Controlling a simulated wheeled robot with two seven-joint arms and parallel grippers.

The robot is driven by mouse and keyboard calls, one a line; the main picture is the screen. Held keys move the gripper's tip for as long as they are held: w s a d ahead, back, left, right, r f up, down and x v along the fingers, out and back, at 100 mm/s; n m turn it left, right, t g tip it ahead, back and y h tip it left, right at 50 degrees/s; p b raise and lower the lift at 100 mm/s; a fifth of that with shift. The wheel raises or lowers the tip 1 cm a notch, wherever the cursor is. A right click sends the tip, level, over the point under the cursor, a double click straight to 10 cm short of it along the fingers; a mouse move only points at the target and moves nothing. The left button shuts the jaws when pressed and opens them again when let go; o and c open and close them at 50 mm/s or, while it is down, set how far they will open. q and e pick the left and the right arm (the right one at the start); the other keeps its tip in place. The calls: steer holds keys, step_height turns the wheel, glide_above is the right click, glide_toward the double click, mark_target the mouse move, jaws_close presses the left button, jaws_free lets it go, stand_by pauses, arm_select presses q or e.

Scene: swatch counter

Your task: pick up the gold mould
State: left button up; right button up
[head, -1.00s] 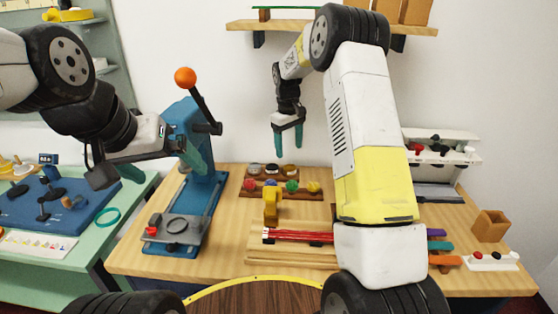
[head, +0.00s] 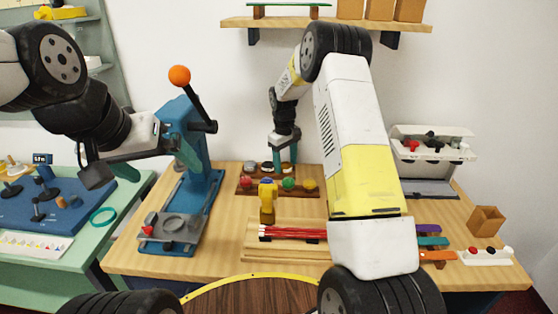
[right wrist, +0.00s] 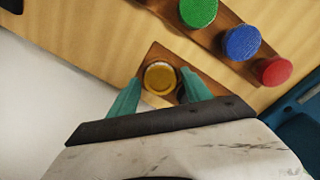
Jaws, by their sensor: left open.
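The gold mould (right wrist: 160,77) is a small round disc at the end of a brown wooden rack (right wrist: 152,52) in the right wrist view. My right gripper (right wrist: 162,83) is open, with one teal finger on each side of the mould; I cannot tell whether they touch it. In the head view my right gripper (head: 283,162) is low over the right end of the back rack, where its fingers largely hide the mould. My left gripper (head: 168,170) is open and empty near the blue press at the left.
A front rack holds red, blue, green (head: 288,183) and yellow knobs, close to my right gripper. A yellow stamp-like piece (head: 267,200) stands before it. The blue press (head: 190,190) with an orange-knobbed lever is at left. A shelf (head: 300,22) hangs above.

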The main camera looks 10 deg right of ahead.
mark_target(285, 166)
jaws_close()
step_height(285, 166, up, 10)
stand_by(0.6)
